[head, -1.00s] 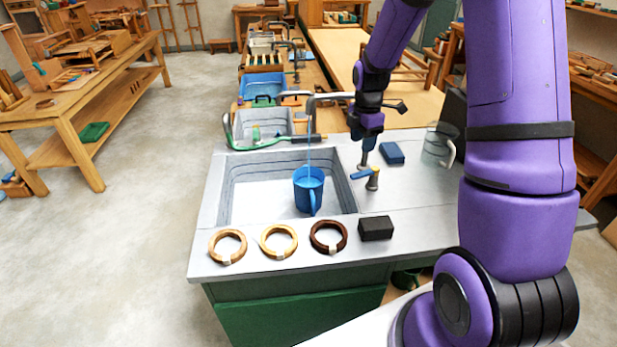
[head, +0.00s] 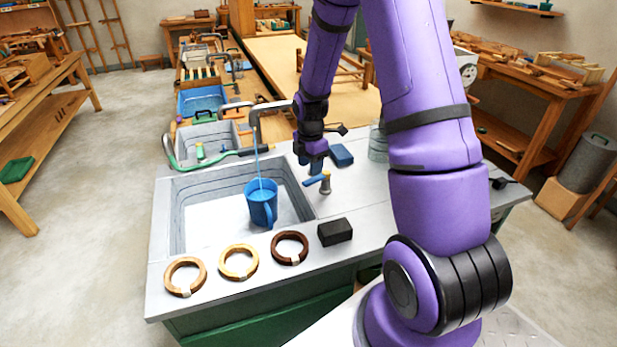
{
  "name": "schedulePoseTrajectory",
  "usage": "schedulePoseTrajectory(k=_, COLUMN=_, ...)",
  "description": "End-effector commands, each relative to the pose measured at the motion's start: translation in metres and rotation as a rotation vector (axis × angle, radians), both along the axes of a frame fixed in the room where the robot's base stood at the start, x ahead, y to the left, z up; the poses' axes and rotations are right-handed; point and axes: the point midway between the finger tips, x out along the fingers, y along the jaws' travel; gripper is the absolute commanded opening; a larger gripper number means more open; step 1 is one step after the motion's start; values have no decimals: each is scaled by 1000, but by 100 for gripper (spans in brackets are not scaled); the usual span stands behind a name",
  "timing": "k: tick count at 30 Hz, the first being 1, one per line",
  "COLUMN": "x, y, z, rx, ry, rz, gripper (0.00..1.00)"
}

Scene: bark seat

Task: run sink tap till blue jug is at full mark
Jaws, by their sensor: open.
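The blue jug (head: 261,207) stands upright in the sink basin (head: 190,228), its handle toward the front right. A thin stream of water falls from the tap spout (head: 254,117) into the jug. The water level and the full mark cannot be made out. The tap's blue lever (head: 317,180) sits on a brass-coloured post on the counter right of the basin. My gripper (head: 309,162) is open, just behind and above the lever. Its fingers are small and partly hidden, and I cannot tell whether they touch the lever.
A blue block (head: 341,155) and a clear jug (head: 378,143) stand behind. A green hose (head: 190,165) lies behind the basin.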

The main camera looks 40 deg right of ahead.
Motion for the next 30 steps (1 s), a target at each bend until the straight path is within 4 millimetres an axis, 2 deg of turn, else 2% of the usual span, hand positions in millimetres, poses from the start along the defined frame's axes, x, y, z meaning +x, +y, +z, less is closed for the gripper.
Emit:
schedulePoseTrajectory(k=3, x=0, y=1, z=-21, rx=1, ry=4, rz=1, gripper=49)
schedulePoseTrajectory(k=9, x=0, y=0, z=-41, rx=0, ry=0, rz=0, gripper=49)
schedulePoseTrajectory(k=21, x=0, y=0, z=-48, rx=-1, ry=-1, rz=0, gripper=49)
schedulePoseTrajectory(k=22, x=0, y=0, z=-48, rx=-1, ry=-1, rz=0, gripper=47)
schedulePoseTrajectory(k=28, x=0, y=0, z=-48, rx=0, ry=-1, rz=0, gripper=1)
schedulePoseTrajectory(k=30, x=0, y=0, z=-48, rx=0, ry=-1, rz=0, gripper=0)
